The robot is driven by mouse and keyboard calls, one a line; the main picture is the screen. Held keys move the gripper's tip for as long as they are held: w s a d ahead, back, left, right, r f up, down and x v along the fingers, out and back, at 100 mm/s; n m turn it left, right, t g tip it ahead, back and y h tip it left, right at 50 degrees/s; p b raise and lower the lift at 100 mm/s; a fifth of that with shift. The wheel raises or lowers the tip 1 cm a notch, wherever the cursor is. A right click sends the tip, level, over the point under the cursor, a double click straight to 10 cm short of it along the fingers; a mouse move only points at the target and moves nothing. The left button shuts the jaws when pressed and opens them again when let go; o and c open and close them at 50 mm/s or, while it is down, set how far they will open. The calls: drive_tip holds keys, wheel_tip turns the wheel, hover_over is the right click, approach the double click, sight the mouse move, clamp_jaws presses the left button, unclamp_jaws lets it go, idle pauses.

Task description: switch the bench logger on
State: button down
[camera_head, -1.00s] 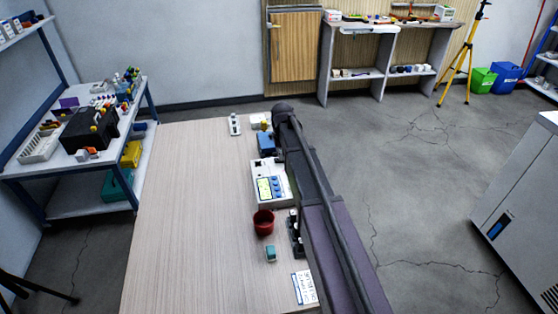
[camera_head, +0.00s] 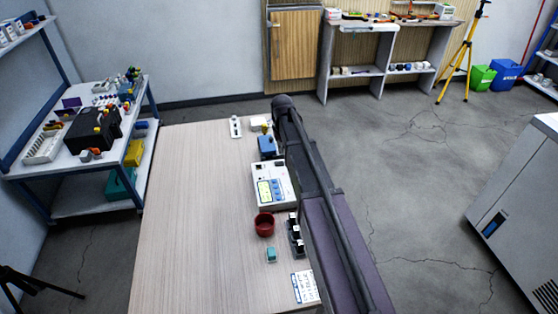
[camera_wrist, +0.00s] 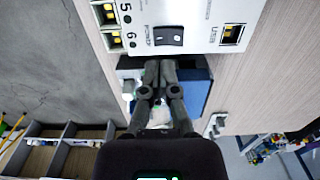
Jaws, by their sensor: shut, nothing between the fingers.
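The bench logger (camera_head: 268,172) is a white box with a lit display and blue keys on the wooden table in the head view. In the wrist view its white panel (camera_wrist: 195,12) fills the top, with a black rocker switch (camera_wrist: 168,37) marked as power. I cannot tell which side of the rocker is pressed. My gripper (camera_wrist: 160,66) is shut and empty, its fingertips just below the panel edge and the switch in the picture. Whether they touch the panel is unclear. In the head view my arm hides the gripper.
A blue box (camera_head: 267,146) stands beyond the logger and also shows behind my fingers in the wrist view (camera_wrist: 199,92). A red cup (camera_head: 264,226), a teal block (camera_head: 271,255) and a printed card (camera_head: 304,287) lie nearer. The table's left part (camera_head: 195,220) is clear.

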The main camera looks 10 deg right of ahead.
drive_tip(key=shift+r+p, duration=0.65)
drive_tip(key=shift+r, duration=0.25)
drive_tip(key=s, duration=2.6)
drive_tip(key=shift+s+d, duration=0.15)
drive_tip(key=shift+d, duration=0.15)
